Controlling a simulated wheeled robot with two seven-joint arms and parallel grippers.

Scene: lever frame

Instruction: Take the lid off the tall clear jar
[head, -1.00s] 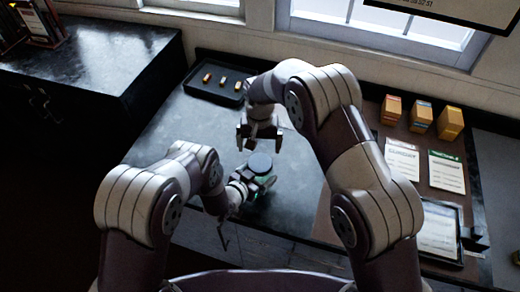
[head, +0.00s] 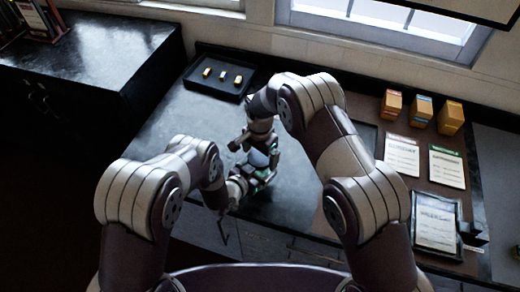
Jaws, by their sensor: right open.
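The jar's round lid (head: 257,158) shows as a small blue-grey patch near the front of the dark table, mostly covered by my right gripper. My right gripper (head: 256,152) is open, pointing down over the lid, with one finger on each side of it. Whether the fingers touch the lid cannot be told. My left gripper (head: 259,178) is low at the jar's side, just below the lid in the picture. Its fingers are partly hidden, so its grip on the jar is unclear. The jar's body is almost wholly hidden by the grippers.
Several orange boxes (head: 421,113) stand at the back right, behind printed cards (head: 402,156) and a framed sheet (head: 437,223). The table left of the jar (head: 180,125) is clear.

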